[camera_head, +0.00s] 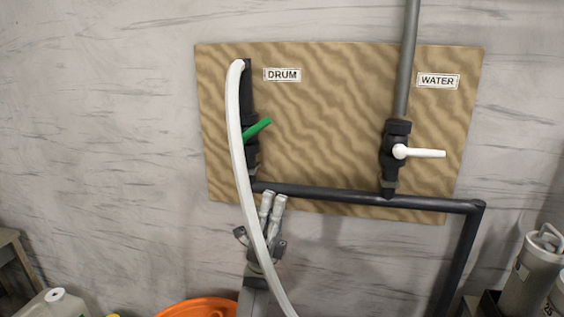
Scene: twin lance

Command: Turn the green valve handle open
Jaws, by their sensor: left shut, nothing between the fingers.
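The green valve handle (257,129) sits on a black valve under the DRUM label (282,75), on the left of a wooden board. It slants up to the right. A white hose (236,130) runs down in front of the valve and hides part of its body and the handle's left end. My left gripper (273,199) is below the handle, just under the black horizontal pipe, with its fingers pointing up. It is shut and empty, apart from the handle. The hose passes in front of part of this gripper. My right gripper is not in view.
The WATER valve with a white handle (420,153) is at the right of the board (330,110). A black pipe (330,193) crosses the board's lower edge and bends down at right. An orange container (195,308) and grey canisters (530,275) stand low down.

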